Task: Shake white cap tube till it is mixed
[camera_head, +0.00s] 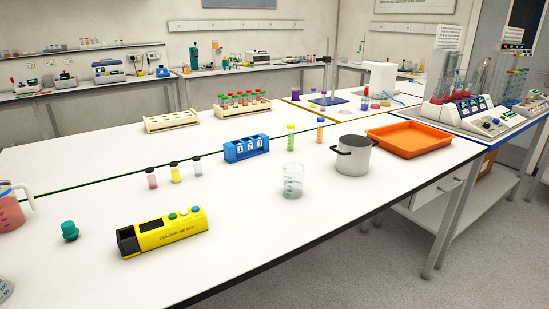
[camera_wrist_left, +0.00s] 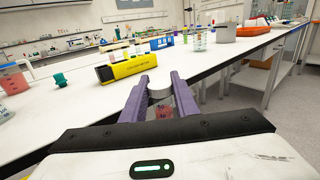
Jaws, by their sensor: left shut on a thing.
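In the left wrist view my left gripper (camera_wrist_left: 159,77) has its purple fingers shut on a small tube with a white cap (camera_wrist_left: 158,90). Reddish contents (camera_wrist_left: 162,110) show below the cap, between the fingers. The lower part of the tube is hidden, and I cannot tell how evenly its contents are mixed. The gripper points toward the white table, with the yellow colour meter (camera_wrist_left: 133,66) beyond the fingers to the left. Neither gripper shows in the head view.
In the head view the table holds a colour meter (camera_head: 162,231), a teal stopper-like piece (camera_head: 69,231), a jug (camera_head: 10,210), small tubes (camera_head: 175,174), a blue rack (camera_head: 246,149), a beaker (camera_head: 292,183), a pot (camera_head: 353,160) and an orange tray (camera_head: 410,138). The table's front middle is clear.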

